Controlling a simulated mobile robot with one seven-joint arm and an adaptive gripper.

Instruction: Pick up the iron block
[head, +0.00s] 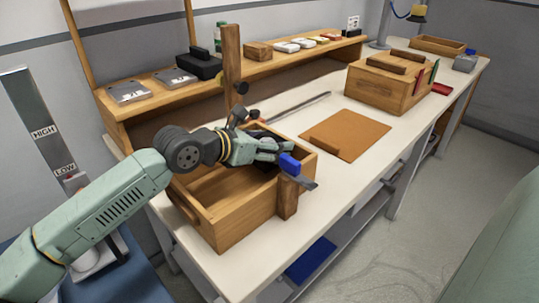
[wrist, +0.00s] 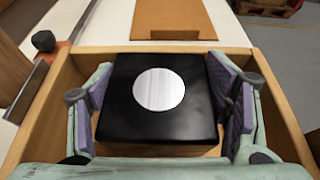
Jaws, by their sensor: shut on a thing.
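A black block with a round silvery disc on its top, which I take as the iron block (wrist: 135,122), fills the middle of the wrist view. My gripper (wrist: 162,108) has its purple-padded fingers on the left and right sides of the block and is shut on it. In the head view my gripper (head: 278,155) is over the right end of an open wooden box (head: 235,222). The block is largely hidden there by the gripper. The wrist view shows the box walls (wrist: 42,120) around the block and fingers; the block's underside is hidden.
The box stands on a long white bench (head: 350,180), with a wooden post (head: 231,66) behind and a short one (head: 288,197) at its front corner. A brown board (head: 355,135) lies to the right. A wooden block holder (head: 385,85) and a shelf (head: 285,62) stand farther back.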

